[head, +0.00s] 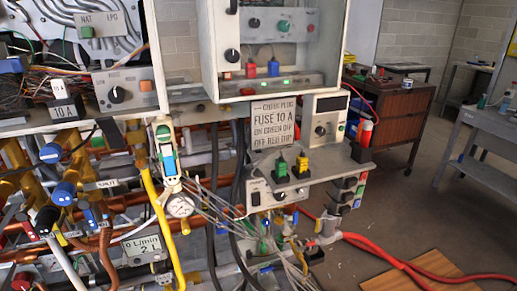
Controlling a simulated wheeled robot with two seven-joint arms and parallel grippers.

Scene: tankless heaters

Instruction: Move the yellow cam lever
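A long, bent yellow bar (152,195) runs down the pipework left of centre, passing beside a round white gauge (180,206). I cannot tell whether it is the yellow cam lever or a pipe. A shorter yellow piece (185,224) shows just below the gauge. A red hose (375,243) joins fittings at the lower middle, where tangled thin lines hide small parts. Neither of my grippers is in view.
Blue-handled valves (63,192) and copper pipes crowd the left. A control shelf (310,172) with green and yellow plugs juts out at centre. An orange-brown board (425,270) lies on the floor at right. A brown cabinet (398,118) and grey bench (485,155) stand beyond open floor.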

